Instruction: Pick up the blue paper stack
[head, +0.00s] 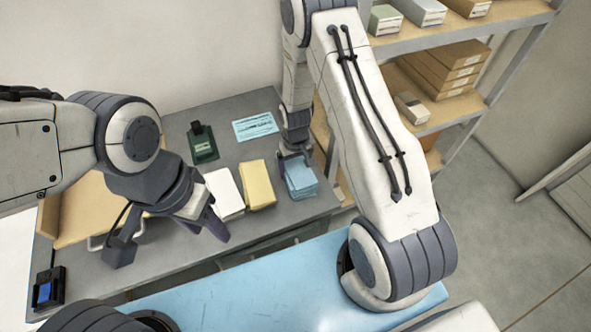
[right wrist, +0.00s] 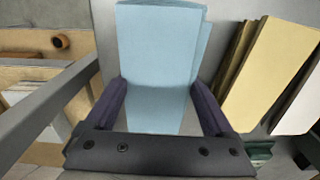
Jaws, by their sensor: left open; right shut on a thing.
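The blue paper stack (head: 301,179) is at the right end of the grey table in the head view, beside the yellow stack. It fills the middle of the right wrist view (right wrist: 158,50). My right gripper (head: 294,156) reaches down over it, and in the right wrist view its fingers (right wrist: 156,105) are shut on the stack, one at each side. I cannot tell whether the stack is clear of the table. My left gripper (head: 170,240) is open and empty above the left part of the table.
A yellow paper stack (head: 257,185) and a white one (head: 225,193) stand left of the blue stack. Behind are a green clipboard-like item (head: 203,144) and a light blue sheet (head: 255,126). Shelves with boxes (head: 440,72) stand at the right.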

